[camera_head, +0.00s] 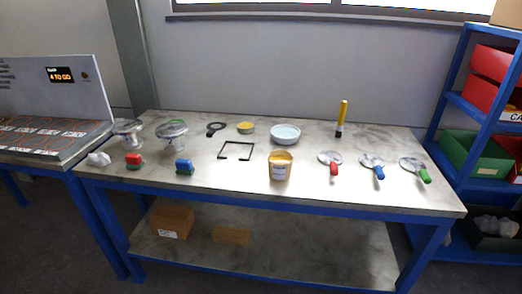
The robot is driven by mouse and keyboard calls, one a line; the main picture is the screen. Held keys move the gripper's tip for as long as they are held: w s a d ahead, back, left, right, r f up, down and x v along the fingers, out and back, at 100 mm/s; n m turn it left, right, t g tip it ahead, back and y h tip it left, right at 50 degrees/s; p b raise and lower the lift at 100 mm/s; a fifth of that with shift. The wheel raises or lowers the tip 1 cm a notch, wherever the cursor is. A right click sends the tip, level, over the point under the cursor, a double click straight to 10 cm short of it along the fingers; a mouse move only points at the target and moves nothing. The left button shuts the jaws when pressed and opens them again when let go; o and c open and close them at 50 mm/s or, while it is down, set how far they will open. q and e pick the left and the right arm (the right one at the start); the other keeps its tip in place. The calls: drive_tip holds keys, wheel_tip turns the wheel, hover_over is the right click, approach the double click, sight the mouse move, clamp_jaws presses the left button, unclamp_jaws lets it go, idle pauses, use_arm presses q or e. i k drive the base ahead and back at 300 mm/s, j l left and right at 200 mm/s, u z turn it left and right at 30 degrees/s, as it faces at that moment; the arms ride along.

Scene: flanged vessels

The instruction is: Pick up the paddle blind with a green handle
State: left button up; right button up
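The paddle blind with a green handle (415,168) lies flat on the workbench near its right end. Its round grey disc points to the back left and its green handle (425,177) points to the front right. A similar blind with a blue handle (373,164) lies to its left. One with a red handle (331,162) lies further left. Neither of my grippers shows in the head view.
The grey-topped workbench (225,180) has a blue frame. A blue shelf rack (456,100) with red and green bins stands close at right.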

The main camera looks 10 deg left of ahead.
sight(413, 164)
drive_tip(key=i+l+u, duration=0.1)
drive_tip(key=l, duration=0.3)
drive_tip(key=i+l, duration=0.2)
drive_tip(key=l, duration=0.25)
drive_tip(key=i+l+u, duration=0.15)
drive_tip(key=l, duration=0.3)
drive_tip(key=i+l+u, duration=0.1)
drive_tip(key=l, duration=0.35)
drive_tip(key=i+l, duration=0.1)
drive_tip(key=l, duration=0.35)
drive_tip(key=i+l+u, duration=0.15)
drive_tip(key=l, duration=0.3)
